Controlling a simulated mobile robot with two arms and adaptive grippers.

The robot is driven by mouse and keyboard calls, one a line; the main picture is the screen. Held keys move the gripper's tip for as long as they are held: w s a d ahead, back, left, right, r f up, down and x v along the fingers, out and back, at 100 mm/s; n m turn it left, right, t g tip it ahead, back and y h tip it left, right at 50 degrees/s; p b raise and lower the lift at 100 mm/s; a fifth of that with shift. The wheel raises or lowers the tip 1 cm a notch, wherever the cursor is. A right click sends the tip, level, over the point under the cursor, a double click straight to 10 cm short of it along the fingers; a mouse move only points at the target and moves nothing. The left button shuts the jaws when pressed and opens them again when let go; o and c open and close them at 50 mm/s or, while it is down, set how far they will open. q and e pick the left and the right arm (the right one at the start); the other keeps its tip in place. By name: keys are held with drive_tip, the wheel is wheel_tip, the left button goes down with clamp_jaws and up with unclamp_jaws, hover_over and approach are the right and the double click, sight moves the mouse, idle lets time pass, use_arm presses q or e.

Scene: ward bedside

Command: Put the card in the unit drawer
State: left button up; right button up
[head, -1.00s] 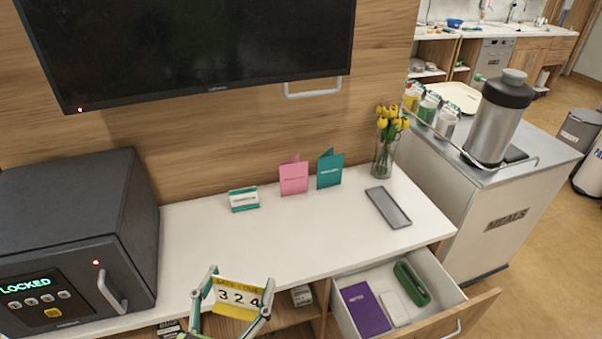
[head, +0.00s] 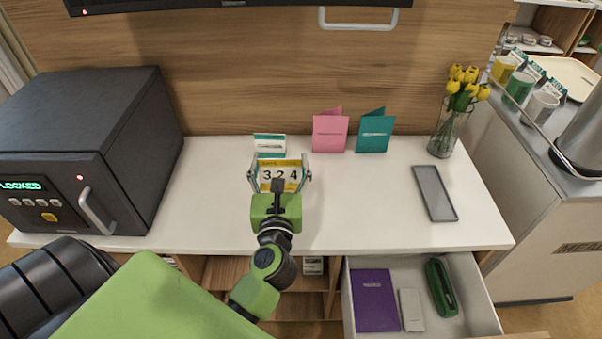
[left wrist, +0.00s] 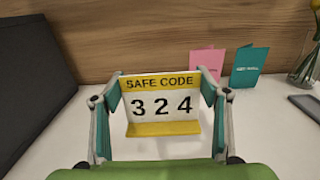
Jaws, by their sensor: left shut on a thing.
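My left gripper (head: 279,178) is shut on the safe code card (head: 280,186), a yellow and white card reading "SAFE CODE 324". The card is over the back part of the white counter; I cannot tell whether it touches the surface. In the left wrist view the card (left wrist: 160,106) is upright between the two fingers (left wrist: 160,98). The unit drawer (head: 463,285) is pulled open below the counter at the lower right. It holds a purple book (head: 375,300), a white flat item (head: 412,310) and a green case (head: 441,287). My right gripper is not in view.
A dark safe (head: 80,150) reading "LOCKED" stands at the left. Behind the card are a small white and green box (head: 269,144), a pink card (head: 330,132) and a teal card (head: 374,132). A grey tray (head: 434,193) and a flower vase (head: 447,130) stand at the right. The counter's middle right is clear.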

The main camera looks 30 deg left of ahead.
use_arm(q)
drive_tip(key=w+a+f, duration=0.1)
drive_tip(key=w+f, duration=0.1)
drive_tip(key=w, duration=0.1)
drive_tip(key=w+a+f+b, duration=0.1)
drive_tip(key=w+f, duration=0.2)
drive_tip(key=w, duration=0.1)
drive_tip(key=w+a+f+b, duration=0.1)
drive_tip(key=w+a+f, duration=0.1)
drive_tip(key=w+f, duration=0.1)
drive_tip(key=shift+w+f, duration=0.2)
drive_tip(key=shift+w, duration=0.2)
drive_tip(key=shift+w+f, duration=0.2)
wheel_tip(320, 180, down, 3)
drive_tip(key=shift+w+a+f+b, duration=0.1)
drive_tip(key=shift+f+b, duration=0.05)
drive_tip(key=shift+b, duration=0.25)
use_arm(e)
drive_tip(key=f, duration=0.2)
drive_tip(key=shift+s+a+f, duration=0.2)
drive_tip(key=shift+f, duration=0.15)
use_arm(q)
drive_tip(key=shift+f, duration=0.2)
drive_tip(key=o, duration=1)
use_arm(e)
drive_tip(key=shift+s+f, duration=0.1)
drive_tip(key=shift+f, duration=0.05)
